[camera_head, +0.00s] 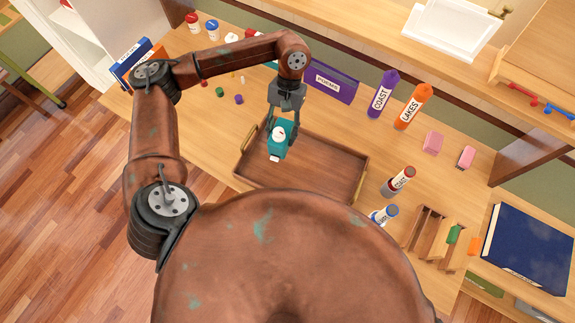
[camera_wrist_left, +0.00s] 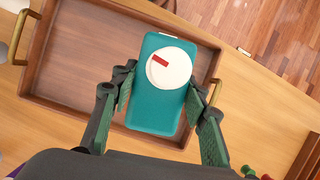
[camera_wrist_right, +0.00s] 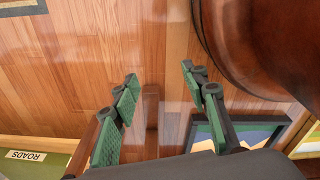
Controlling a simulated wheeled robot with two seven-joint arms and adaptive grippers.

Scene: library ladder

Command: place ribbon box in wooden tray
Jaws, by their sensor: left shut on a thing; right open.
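The ribbon box is a teal block (camera_head: 277,150) with a round white disc marked in red on one face; it also shows in the left wrist view (camera_wrist_left: 158,108). My left gripper (camera_head: 283,118) is shut on the ribbon box, with its green-padded fingers on either side in the left wrist view (camera_wrist_left: 165,98). The wooden tray (camera_head: 325,160) is brown with brass handles and looks empty. The box overlaps the tray's left part in the head view; its height above the floor of the tray is hard to tell. My right gripper (camera_wrist_right: 158,82) is open and empty, away from the tray.
A purple box (camera_head: 330,82) stands behind the tray. Purple (camera_head: 382,93) and orange (camera_head: 413,106) tubes stand to its right. Two labelled jars (camera_head: 398,180) (camera_head: 384,214) stand near the tray's right side. A wooden rack (camera_head: 430,235) and blue book (camera_head: 530,247) lie farther right.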

